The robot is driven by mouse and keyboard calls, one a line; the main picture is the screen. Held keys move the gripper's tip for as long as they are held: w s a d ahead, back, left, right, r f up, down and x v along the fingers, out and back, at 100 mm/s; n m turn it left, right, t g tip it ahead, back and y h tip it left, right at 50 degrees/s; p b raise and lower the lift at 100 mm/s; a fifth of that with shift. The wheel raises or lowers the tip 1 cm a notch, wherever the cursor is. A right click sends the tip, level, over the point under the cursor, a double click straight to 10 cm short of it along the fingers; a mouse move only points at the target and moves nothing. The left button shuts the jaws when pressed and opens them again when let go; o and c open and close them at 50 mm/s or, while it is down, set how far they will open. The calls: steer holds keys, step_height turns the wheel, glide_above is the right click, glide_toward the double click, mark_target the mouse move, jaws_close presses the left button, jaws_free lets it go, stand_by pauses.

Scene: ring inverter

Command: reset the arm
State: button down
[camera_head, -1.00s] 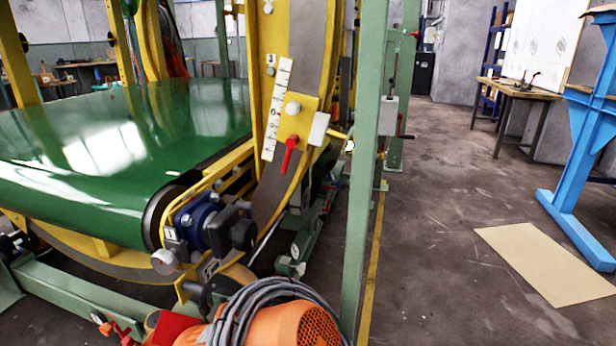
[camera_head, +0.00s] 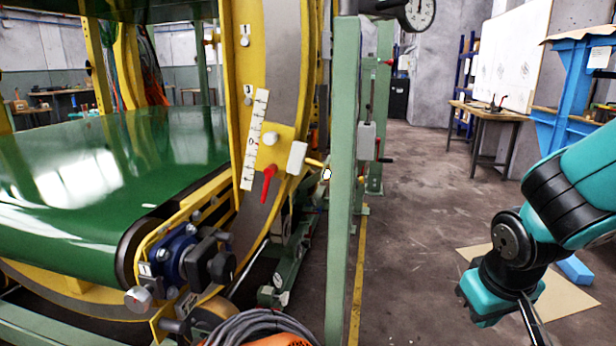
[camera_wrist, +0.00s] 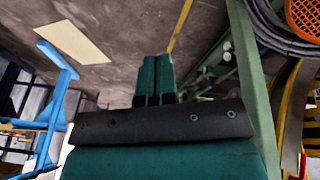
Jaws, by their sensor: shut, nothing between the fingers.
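My arm is teal and black and shows at the right of the head view, its end hanging low over the floor. My gripper shows in the wrist view (camera_wrist: 155,75), its two teal fingers side by side with nothing between them. In the head view the fingers run to the bottom edge and their tips are cut off. The gripper is apart from the ring machine.
The yellow ring (camera_head: 285,60) with a red lever (camera_head: 268,183) stands beside the green conveyor belt (camera_head: 100,185). A green post (camera_head: 342,200) stands before my arm's left side. A blue stand (camera_head: 570,95) and a workbench (camera_head: 490,113) are at right. The mid-floor is clear.

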steer(key=s+d+r+m+y, duration=0.1)
steer(key=s+d+m, duration=0.1)
steer(key=s+d, duration=0.15)
steer(key=s+a+r+n+g+y, duration=0.2)
steer(key=s+a+r+n, duration=0.2)
steer(key=s+a, duration=0.3)
steer(key=s+a+r+n+g+y, duration=0.1)
steer(key=s+a+r+n+y, duration=0.2)
steer(key=a, duration=0.5)
step_height(320, 180, up, 29)
steer(key=s+p, duration=0.1)
steer(key=p, duration=2.6)
steer(key=shift+s+a+h+p, duration=0.15)
steer(key=shift+s+h+p, duration=0.05)
steer(key=shift+h+p, duration=0.2)
steer(key=c, duration=1.8)
jaws_free()
steer(key=shift+r+p, duration=0.3)
steer(key=shift+c, duration=0.2)
steer(key=o, duration=0.4)
steer(key=shift+o, duration=0.2)
